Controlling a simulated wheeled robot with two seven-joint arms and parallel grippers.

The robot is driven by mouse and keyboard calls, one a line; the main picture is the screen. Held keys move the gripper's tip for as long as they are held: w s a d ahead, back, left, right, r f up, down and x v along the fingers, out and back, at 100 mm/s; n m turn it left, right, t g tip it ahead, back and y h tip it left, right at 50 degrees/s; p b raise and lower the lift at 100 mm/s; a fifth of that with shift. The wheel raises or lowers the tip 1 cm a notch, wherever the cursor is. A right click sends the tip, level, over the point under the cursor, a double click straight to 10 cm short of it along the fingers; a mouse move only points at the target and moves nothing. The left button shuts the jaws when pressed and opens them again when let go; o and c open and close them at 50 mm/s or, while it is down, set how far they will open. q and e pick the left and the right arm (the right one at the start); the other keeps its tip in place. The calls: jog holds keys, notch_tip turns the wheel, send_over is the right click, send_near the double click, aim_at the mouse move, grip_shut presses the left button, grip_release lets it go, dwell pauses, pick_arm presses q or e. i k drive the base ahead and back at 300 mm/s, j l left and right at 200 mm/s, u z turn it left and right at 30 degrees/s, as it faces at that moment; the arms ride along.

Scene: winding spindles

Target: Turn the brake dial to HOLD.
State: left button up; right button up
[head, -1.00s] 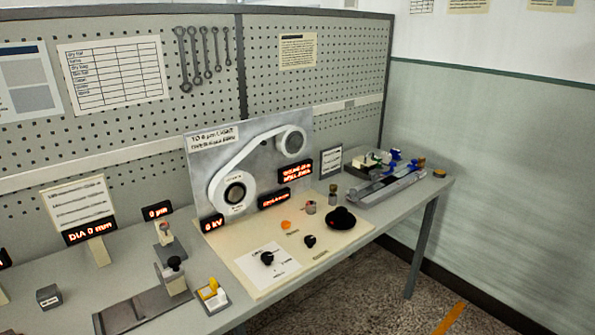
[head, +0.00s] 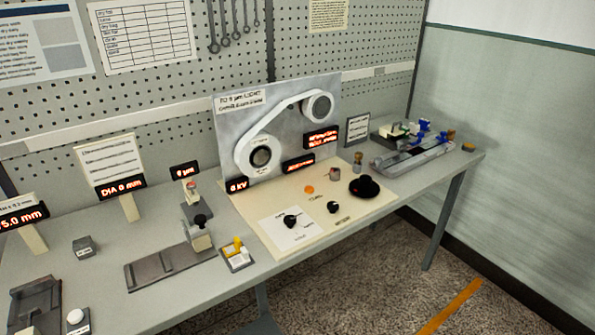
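A winder station (head: 349,225) stands on the bench, with a cream base board and an upright grey panel carrying two white-rimmed reels. On a white card (head: 274,240) at the board's front left sits a black knob (head: 290,221) with small lettering around it. A second small black knob (head: 333,207) sits to its right. The lettering is too small to read, so I cannot tell which knob is the brake dial or where either points. A larger black round knob (head: 364,187) and an orange button (head: 309,190) sit farther back. Neither gripper is in view.
Left of the board are a grey slide fixture (head: 165,268), a small tray with a yellow part (head: 237,256) and lit displays. A blue-handled rail fixture (head: 412,155) stands at the bench's right end. Bare bench (head: 150,310) lies along the front; floor is open to the right.

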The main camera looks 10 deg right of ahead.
aim_at(289, 221)
jog(key=i+l, duration=0.15)
jog(key=l, duration=0.25)
jog(key=i+l, duration=0.1)
jog(key=l, duration=0.25)
jog(key=i+l+u, duration=0.1)
jog(key=l, duration=0.3)
jog(key=i, duration=0.05)
